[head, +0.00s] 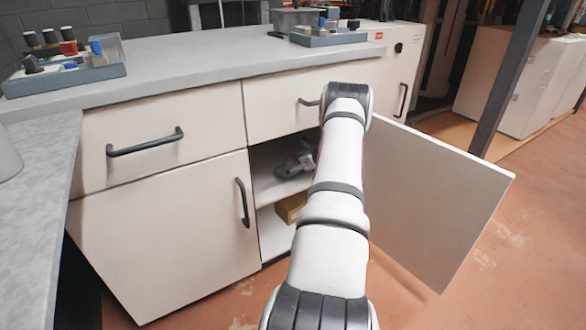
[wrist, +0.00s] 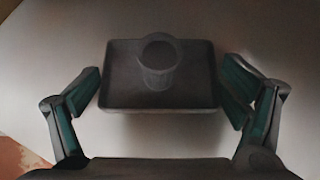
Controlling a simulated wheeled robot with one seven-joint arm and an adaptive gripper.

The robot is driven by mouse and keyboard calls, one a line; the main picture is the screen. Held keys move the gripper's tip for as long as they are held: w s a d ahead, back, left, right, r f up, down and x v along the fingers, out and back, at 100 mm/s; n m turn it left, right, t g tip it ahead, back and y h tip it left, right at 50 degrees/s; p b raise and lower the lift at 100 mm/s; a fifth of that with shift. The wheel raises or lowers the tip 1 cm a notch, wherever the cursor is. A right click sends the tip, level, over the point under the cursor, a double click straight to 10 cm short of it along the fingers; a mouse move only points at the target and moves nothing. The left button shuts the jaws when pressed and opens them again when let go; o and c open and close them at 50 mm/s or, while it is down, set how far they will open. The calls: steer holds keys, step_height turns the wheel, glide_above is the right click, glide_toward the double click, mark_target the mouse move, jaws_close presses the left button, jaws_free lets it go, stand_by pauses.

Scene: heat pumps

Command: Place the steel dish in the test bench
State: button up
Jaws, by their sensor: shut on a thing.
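In the wrist view a dark, shallow rectangular dish (wrist: 122,82), which I take for the steel dish, sits between the two fingers of my gripper (wrist: 160,92), one finger at each side. A round, cup-like form shows in its middle. A pale, plain surface lies behind it. In the head view my arm hides the dish. The white bench (head: 165,205) has a grey top, drawers and an open lower compartment with a shelf. My arm reaches to this opening. A grey and dark shape shows in it; I cannot tell whether that is my gripper.
The open cabinet door (head: 440,190) stands out to the right of my arm. A brown box (head: 291,207) is on the lower shelf. Racks of bottles (head: 65,70) and (head: 328,35), and a grey metal container (head: 290,20), stand on the top.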

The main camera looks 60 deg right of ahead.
steer(key=o, duration=1)
steer(key=shift+f, duration=0.1)
steer(key=shift+o, duration=0.2)
steer(key=p+v, duration=0.4)
steer(key=v, duration=0.7)
steer(key=shift+s+a+r, duration=0.15)
steer(key=shift+s+r, duration=0.25)
steer(key=shift+s, duration=0.05)
